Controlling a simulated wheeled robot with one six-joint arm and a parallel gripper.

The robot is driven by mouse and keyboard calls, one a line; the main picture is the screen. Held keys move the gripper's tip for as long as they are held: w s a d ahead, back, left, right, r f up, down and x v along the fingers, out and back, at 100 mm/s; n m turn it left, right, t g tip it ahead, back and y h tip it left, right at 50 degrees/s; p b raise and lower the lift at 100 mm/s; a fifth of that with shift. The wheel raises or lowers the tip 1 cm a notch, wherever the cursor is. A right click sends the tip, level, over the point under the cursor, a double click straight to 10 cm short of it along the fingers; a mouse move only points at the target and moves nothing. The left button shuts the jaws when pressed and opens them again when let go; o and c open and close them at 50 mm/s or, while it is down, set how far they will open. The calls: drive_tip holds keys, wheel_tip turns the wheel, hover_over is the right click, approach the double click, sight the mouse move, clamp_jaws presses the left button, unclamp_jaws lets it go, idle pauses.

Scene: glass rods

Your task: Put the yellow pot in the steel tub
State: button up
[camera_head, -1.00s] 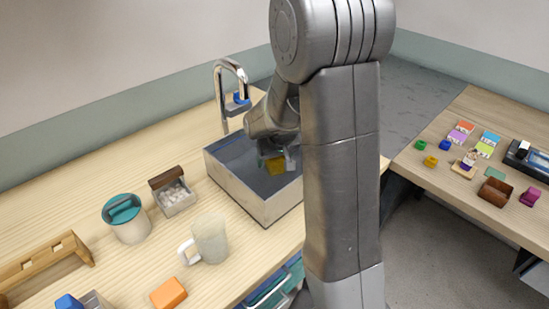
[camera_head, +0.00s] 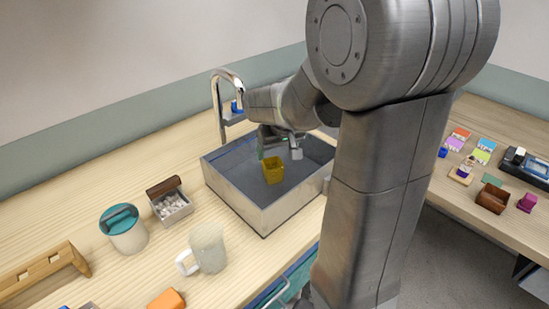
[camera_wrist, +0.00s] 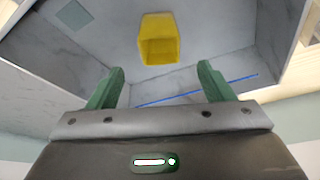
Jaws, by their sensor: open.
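The yellow pot (camera_head: 272,169) is inside the steel tub (camera_head: 234,192), near the middle of its basin. In the wrist view the pot (camera_wrist: 158,40) sits beyond the fingers, with its hollow opening showing and grey tub walls around it. My gripper (camera_wrist: 161,70) is open, its green fingers apart and nothing between them. In the head view my gripper (camera_head: 279,147) is over the tub, just above and behind the pot, clear of it. I cannot tell from the head view whether the pot rests flat on the tub's floor.
A curved tap (camera_head: 218,105) stands behind the tub. Left of the tub are a white mug (camera_head: 208,248), a box of pale pebbles (camera_head: 171,205), a teal-lidded canister (camera_head: 124,230) and a wooden rack (camera_head: 45,271). An orange block (camera_head: 167,300) lies in front. Small items sit on the right counter.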

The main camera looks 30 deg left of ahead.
sight(270, 167)
drive_tip(key=shift+v, duration=1.05)
drive_tip(key=x, duration=1.2)
drive_tip(key=shift+f+b, duration=0.3)
drive_tip(key=shift+f, duration=0.15)
wheel_tip(270, 167, up, 3)
drive_tip(key=shift+f+p, duration=0.25)
drive_tip(key=shift+p, duration=0.05)
drive_tip(key=shift+r, duration=0.45)
